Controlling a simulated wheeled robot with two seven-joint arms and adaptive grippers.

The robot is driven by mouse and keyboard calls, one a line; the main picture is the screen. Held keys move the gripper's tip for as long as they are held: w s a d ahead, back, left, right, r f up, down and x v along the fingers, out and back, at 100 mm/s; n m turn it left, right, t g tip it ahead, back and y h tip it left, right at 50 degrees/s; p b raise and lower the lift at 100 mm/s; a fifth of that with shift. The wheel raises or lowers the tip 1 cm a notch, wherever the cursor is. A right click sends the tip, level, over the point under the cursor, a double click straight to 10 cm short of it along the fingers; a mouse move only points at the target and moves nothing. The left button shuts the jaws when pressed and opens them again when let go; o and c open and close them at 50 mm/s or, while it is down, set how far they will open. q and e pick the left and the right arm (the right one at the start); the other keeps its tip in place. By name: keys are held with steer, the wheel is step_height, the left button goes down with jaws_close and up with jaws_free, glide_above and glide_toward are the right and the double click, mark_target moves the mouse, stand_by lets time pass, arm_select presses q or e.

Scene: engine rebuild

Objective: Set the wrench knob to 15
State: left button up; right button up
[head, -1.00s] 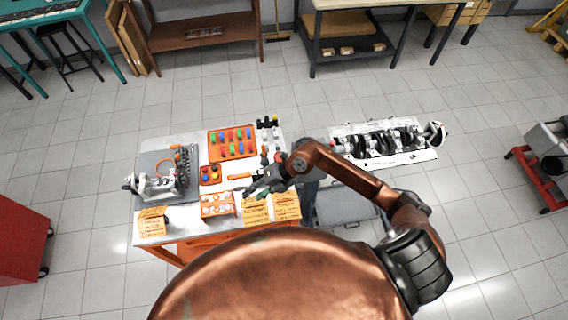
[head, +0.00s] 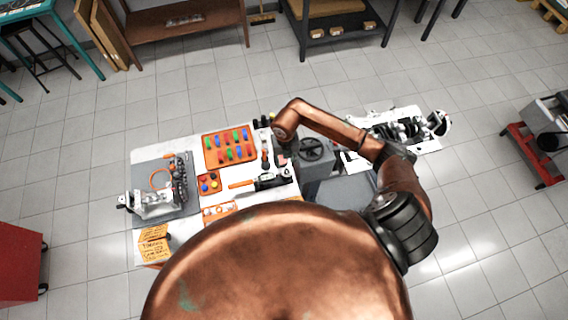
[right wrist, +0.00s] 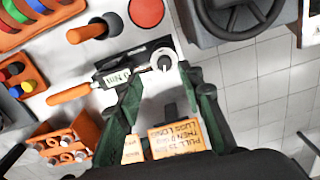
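The wrench (right wrist: 128,68) lies on the white table top, with an orange handle (right wrist: 68,95), a dark body with a small white label, and a round pale knob (right wrist: 163,60) at its right end. In the head view the wrench (head: 268,181) lies at the table's right part. My right gripper (right wrist: 158,78) has its two green fingers spread, one on each side of the knob end in the picture. I cannot tell whether they touch it. My left gripper is not in view.
An orange tray of coloured pieces (head: 230,148) and a small tray of coloured knobs (head: 209,183) are left of the wrench. A grey unit with a black handwheel (right wrist: 240,15) stands close at right. Lettered cards (right wrist: 180,138) are near my fingers.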

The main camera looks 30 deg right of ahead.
mark_target(287, 170)
steer(key=f, duration=0.3)
steer(key=s+f+p, duration=0.1)
steer(key=f, duration=0.1)
steer(key=shift+d, duration=0.3)
steer(key=shift+w+f, duration=0.15)
steer(key=shift+f, duration=0.5)
steer(key=c, duration=0.7)
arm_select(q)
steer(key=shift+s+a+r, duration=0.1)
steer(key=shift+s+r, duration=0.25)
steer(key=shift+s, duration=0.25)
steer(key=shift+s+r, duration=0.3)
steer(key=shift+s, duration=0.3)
arm_select(e)
jaws_close()
